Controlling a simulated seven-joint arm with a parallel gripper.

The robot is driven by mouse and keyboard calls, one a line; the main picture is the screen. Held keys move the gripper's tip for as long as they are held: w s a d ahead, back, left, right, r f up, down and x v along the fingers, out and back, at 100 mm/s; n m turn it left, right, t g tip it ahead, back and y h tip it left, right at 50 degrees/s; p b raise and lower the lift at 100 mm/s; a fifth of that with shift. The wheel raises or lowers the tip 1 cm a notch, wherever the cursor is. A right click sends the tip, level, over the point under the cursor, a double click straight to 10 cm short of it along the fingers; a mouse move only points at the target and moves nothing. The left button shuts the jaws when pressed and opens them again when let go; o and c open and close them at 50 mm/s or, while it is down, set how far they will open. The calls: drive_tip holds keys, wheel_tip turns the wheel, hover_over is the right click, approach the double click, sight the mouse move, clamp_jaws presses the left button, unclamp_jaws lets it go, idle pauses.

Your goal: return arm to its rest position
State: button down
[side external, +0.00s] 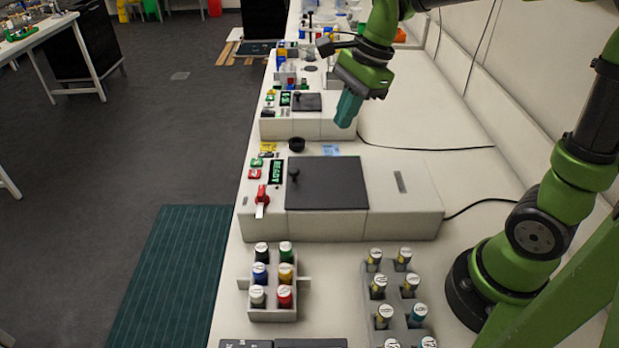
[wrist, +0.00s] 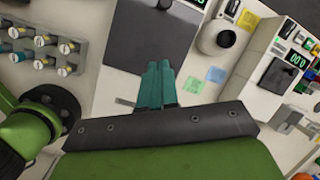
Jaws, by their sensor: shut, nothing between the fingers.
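My gripper (side external: 348,108) is in the air above the bench, over the gap between the two shaker machines. Its teal fingers are together and hold nothing. In the wrist view the shut fingers (wrist: 157,85) point toward the nearer machine. My green arm comes in from the right, with its base on the bench at lower right.
The near shaker bioreactor (side external: 400,200) has a closed dark lid (side external: 327,184) and a READY display. A second shaker (side external: 335,128) stands behind it. A rack of capped vials (side external: 273,312) and a grey vial holder (side external: 398,285) stand in front. A cable runs along the right.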

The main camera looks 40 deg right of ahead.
drive_tip(key=s+r+n+t, duration=0.2)
drive_tip(key=s+n+t, duration=0.3)
drive_tip(key=s+n, duration=0.7)
drive_tip(key=a+n, duration=0.1)
drive_tip(key=n, duration=0.3)
drive_tip(key=shift+r+h, duration=0.3)
drive_tip(key=c, duration=1.8)
unclamp_jaws()
drive_tip(key=shift+c, duration=0.2)
